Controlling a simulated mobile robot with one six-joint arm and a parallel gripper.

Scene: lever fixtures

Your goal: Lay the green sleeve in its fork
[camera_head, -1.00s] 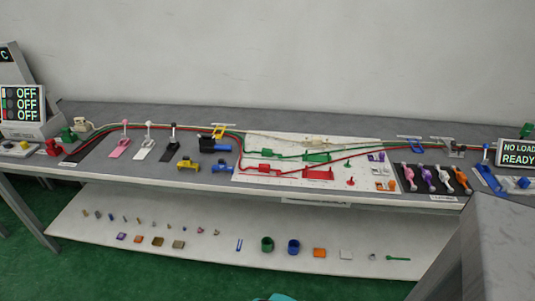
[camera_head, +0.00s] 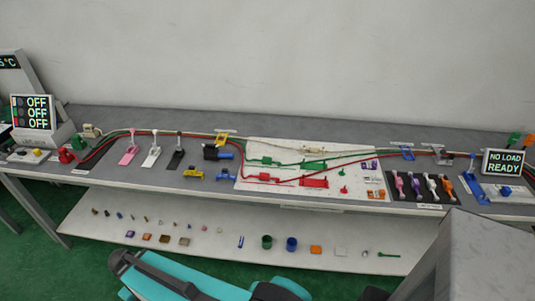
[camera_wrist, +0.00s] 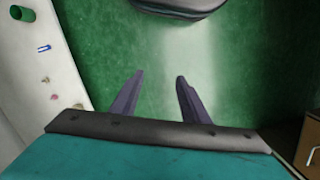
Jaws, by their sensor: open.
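On the white board on the bench, a small green sleeve-like piece (camera_head: 267,160) sits on a green cable in the head view. A green holder (camera_head: 313,165), which looks like a fork, stands to its right on the board. The pieces are small, and I cannot tell how the sleeve is seated. My gripper (camera_wrist: 160,77) is open and empty in the wrist view, above the green floor. It is well apart from the board, which the wrist view does not show.
A red piece (camera_head: 264,177) and red holder (camera_head: 313,182) lie just in front of the green ones. The lower shelf (camera_head: 200,247) carries several small parts, including a green cup (camera_head: 267,242). A grey block (camera_head: 465,262) stands at the front right.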

